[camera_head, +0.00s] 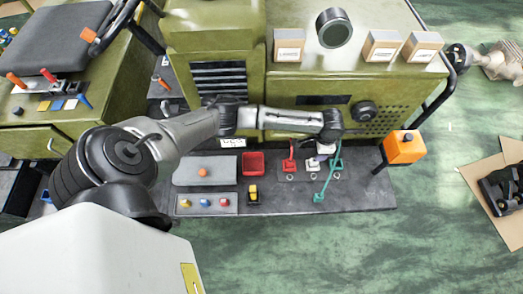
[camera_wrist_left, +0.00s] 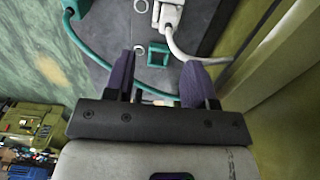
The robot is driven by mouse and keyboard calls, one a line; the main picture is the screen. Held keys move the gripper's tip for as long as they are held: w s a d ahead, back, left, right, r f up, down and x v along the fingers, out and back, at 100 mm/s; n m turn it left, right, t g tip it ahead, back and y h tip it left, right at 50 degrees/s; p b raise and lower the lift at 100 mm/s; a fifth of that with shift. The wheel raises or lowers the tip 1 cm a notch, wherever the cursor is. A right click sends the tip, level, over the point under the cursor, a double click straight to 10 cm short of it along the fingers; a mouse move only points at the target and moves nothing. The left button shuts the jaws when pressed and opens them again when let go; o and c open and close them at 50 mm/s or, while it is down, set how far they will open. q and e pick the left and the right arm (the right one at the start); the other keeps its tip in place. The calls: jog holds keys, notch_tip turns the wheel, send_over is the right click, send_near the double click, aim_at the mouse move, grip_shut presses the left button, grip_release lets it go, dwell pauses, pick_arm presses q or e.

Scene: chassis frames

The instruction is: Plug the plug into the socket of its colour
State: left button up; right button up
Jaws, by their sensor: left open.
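The teal plug (camera_head: 319,198) lies near the bench's front edge, apart from the square teal socket (camera_head: 337,164); its teal cable runs back past the socket. In the left wrist view the teal socket (camera_wrist_left: 157,54) shows just beyond my fingers, and the teal plug (camera_wrist_left: 78,8) is at the top left. A white plug (camera_wrist_left: 169,15) with a white cable sits at the white socket. A red plug (camera_head: 290,162) stands at the red socket. My left gripper (camera_head: 323,149) is open and empty above the sockets; its purple fingers (camera_wrist_left: 158,68) are spread. My right gripper is out of view.
A red tray (camera_head: 253,173), a grey panel with coloured knobs (camera_head: 206,210) and a yellow-black item (camera_head: 253,195) lie left of the sockets. The green machine (camera_head: 330,88) rises behind. An orange box (camera_head: 404,147) stands at the right. The bench front right is clear.

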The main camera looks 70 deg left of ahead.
pick_arm(q)
jog(key=s+d+f+m+t+h, duration=0.1)
jog(key=s+d+f+h, duration=0.15)
jog(key=s+d, duration=1.3)
jog(key=s+a+r+n+t+y, duration=0.1)
jog(key=s+a+r, duration=0.1)
jog(key=s, duration=0.5)
jog(key=s+a+r+n+t+y, duration=0.1)
jog(key=s+a+r+n, duration=0.1)
jog(key=s+r, duration=0.3)
jog(key=s+a, duration=0.1)
jog(key=s, duration=0.1)
jog(key=shift+s+n, duration=0.3)
jog(key=shift+s, duration=0.1)
jog(key=shift+y, duration=0.25)
